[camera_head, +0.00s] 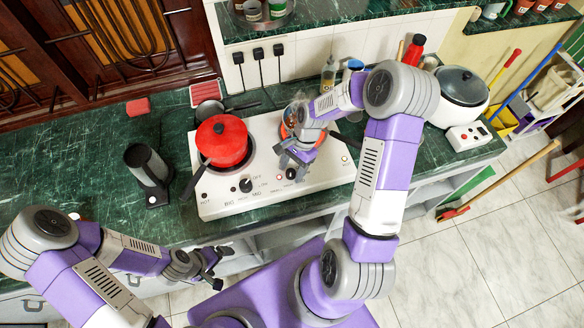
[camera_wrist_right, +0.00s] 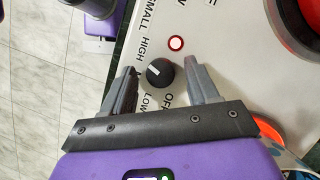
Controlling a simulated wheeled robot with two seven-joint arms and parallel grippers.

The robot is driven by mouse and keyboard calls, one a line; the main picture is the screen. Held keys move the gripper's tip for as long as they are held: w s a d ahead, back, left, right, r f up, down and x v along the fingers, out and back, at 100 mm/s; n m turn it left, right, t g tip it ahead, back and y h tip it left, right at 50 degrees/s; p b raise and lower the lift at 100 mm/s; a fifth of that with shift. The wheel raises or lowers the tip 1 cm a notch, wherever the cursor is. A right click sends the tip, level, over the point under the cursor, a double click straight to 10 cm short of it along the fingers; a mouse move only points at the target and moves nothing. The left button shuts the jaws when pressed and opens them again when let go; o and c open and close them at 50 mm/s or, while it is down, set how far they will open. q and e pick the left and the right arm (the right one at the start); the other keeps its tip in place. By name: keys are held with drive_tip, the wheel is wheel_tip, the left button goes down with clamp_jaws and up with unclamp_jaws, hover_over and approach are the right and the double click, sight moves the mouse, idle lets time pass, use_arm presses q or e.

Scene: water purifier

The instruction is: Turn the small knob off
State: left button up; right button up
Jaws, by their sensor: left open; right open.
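The small knob (camera_wrist_right: 160,72) is dark, round and has a pale pointer line. In the right wrist view it sits among the printed words HIGH, LOW and OFF on the white stove panel (camera_wrist_right: 220,60). My right gripper (camera_wrist_right: 161,76) is open, with one finger on each side of the knob; contact cannot be told. In the head view the right gripper (camera_head: 288,160) is over the front of the stove (camera_head: 325,175), and the knob (camera_head: 291,174) shows just below it. My left gripper (camera_head: 214,268) is open and empty in front of the counter.
A red pot (camera_head: 222,141) stands on the left burner, its handle reaching forward. Another dark knob (camera_head: 246,185) is to the left. A red-ringed light (camera_wrist_right: 176,43) is near the small knob.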

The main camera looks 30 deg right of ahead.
drive_tip(key=c, duration=1)
